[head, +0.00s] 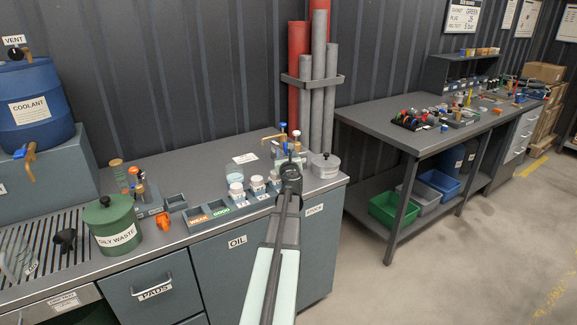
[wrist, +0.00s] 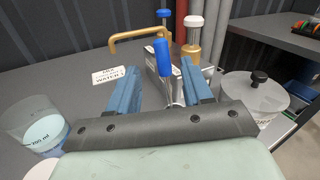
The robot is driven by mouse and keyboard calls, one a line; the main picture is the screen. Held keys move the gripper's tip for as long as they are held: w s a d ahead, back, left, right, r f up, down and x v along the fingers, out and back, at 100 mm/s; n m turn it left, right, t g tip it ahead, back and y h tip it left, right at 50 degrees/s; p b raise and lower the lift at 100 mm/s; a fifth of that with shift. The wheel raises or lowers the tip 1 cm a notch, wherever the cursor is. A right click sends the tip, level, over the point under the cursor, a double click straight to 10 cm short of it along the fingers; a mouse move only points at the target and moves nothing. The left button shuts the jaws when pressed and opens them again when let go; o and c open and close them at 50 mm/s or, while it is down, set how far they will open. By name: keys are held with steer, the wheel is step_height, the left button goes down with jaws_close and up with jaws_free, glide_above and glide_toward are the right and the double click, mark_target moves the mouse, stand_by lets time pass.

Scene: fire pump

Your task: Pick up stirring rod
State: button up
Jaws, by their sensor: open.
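An upright tool with a blue handle (wrist: 162,56) and a thin metal shaft shows in the wrist view. I take it for the stirring rod, but cannot be sure. In the head view its blue top (head: 296,134) shows just beyond my gripper (head: 290,168). In the wrist view my gripper (wrist: 161,76) is open, its two blue fingers on either side of the shaft. I see no clear contact. The lower end of the shaft is hidden behind the gripper body. The rod seems to stand in or by a grey holder (wrist: 150,66).
A brass handle (wrist: 140,38) and a brass, white-topped piece (wrist: 192,40) stand behind.

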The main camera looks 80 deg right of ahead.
mark_target(286, 151)
steer(key=shift+s+x, duration=0.1)
steer(key=shift+x, duration=1.6)
steer(key=shift+s+x, duration=0.15)
steer(key=shift+x, duration=1.5)
steer(key=shift+f, duration=0.2)
jaws_close()
